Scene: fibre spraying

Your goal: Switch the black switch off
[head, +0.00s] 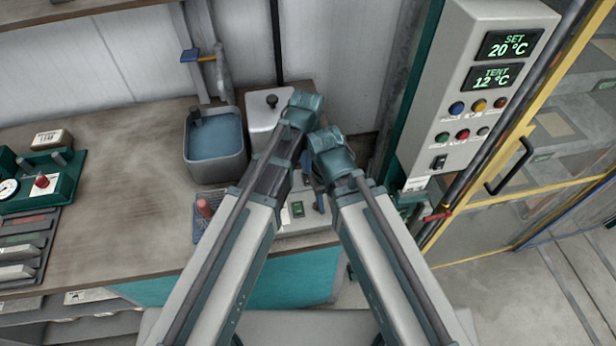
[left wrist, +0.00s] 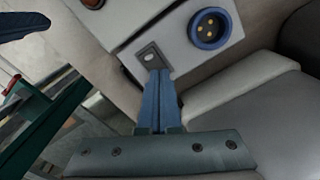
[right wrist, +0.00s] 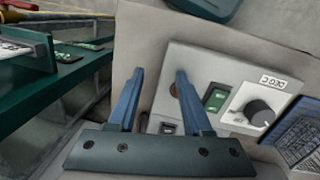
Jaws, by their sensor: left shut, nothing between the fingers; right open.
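A black rocker switch (head: 438,162) sits low on the grey control panel (head: 462,120) in the head view. Another small dark switch (right wrist: 168,128) shows on the bench box (right wrist: 198,80) in the right wrist view, partly behind a finger. My left gripper (left wrist: 157,72) is shut and empty. Its tips are at the lower edge of a small grey switch plate (left wrist: 151,57) on a pale box; I cannot tell whether they touch it. My right gripper (right wrist: 160,75) is open and empty above the bench box. In the head view my arms hide much of both grippers.
The bench box has a green switch (right wrist: 215,97) and a black knob (right wrist: 258,112). A blue round socket (left wrist: 210,28) is beside the switch plate. A grey tub (head: 214,150) stands on the workbench (head: 125,150). A yellow-framed door (head: 548,165) is at right.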

